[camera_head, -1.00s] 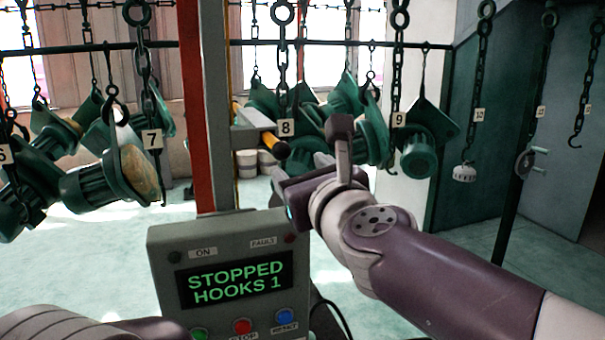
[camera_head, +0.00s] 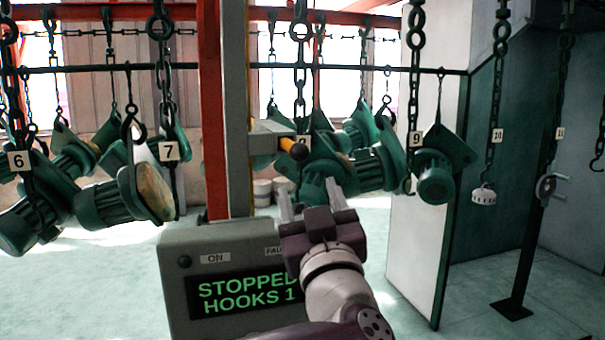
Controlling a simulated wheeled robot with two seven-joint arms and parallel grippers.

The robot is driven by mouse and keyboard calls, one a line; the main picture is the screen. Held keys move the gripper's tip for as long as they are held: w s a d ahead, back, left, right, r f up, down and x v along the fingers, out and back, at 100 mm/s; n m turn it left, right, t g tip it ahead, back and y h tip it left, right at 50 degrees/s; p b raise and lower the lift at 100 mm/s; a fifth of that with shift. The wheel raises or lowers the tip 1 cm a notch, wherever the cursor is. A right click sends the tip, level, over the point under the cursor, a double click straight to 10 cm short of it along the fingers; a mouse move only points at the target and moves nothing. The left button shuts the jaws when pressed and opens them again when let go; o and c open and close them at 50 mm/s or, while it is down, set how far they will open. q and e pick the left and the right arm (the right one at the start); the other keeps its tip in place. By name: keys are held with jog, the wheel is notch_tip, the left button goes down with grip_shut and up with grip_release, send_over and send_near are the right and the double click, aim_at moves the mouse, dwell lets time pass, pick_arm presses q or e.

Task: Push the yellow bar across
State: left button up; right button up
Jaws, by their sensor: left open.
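The yellow bar (camera_head: 286,144) sticks out of a grey bracket (camera_head: 272,128) on the upright post, its dark rounded end toward the right and toward me. The bracket hides part of the bar. My left gripper (camera_head: 311,196) is open and empty, with its two grey fingers pointing forward and upward. In the picture it is just below the bar's dark end, and I see no contact between them. My right gripper is not in view.
A grey control box (camera_head: 182,297) reads "STOPPED HOOKS 1", and my left arm covers part of it. Green hoist parts (camera_head: 105,203) hang from numbered chains on both sides of the orange and grey post (camera_head: 214,120). A pale panel (camera_head: 425,240) stands to the right.

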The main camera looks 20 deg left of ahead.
aim_at(301, 160)
pick_arm(q)
jog(key=p+x, duration=0.4)
jog(key=x, duration=0.6)
jog(key=shift+w+r+p, duration=0.25)
jog(key=shift+p, duration=0.15)
jog(key=shift+w, duration=0.4)
jog(key=shift+s, duration=0.1)
jog(key=shift+c, duration=0.9)
grip_shut()
jog(key=shift+w+a, duration=0.6)
jog(key=shift+w, duration=0.25)
jog(key=shift+w+a, duration=0.55)
jog(key=shift+w, duration=0.25)
jog(key=shift+s+r, duration=0.1)
